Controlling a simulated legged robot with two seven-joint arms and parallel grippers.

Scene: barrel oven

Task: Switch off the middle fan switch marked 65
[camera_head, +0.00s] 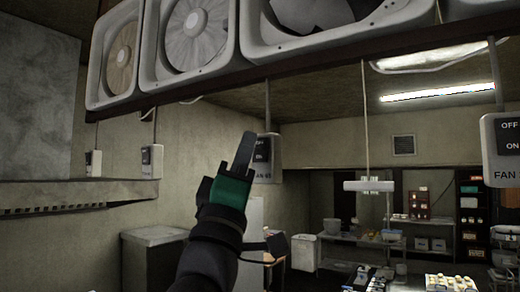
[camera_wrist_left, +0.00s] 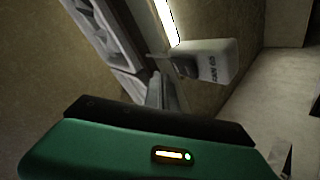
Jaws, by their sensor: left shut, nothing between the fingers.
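A pale switch box (camera_head: 266,172) hangs under the fan beam near the middle of the head view, marked "FAN 65", with "ON" above. My left gripper (camera_head: 247,136) is raised in front of it, its fingers shut and empty, and covers the box's left part. In the left wrist view the same box (camera_wrist_left: 220,62) shows beyond the fingertips, with a dark lever on its near side. My left gripper's fingers (camera_wrist_left: 155,85) point toward it there; I cannot tell whether they touch it. My right gripper is not in view.
Another fan switch box (camera_head: 503,150) hangs at the right, and smaller boxes (camera_head: 152,160) hang at the left. Large fans (camera_head: 195,35) sit on the beam above.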

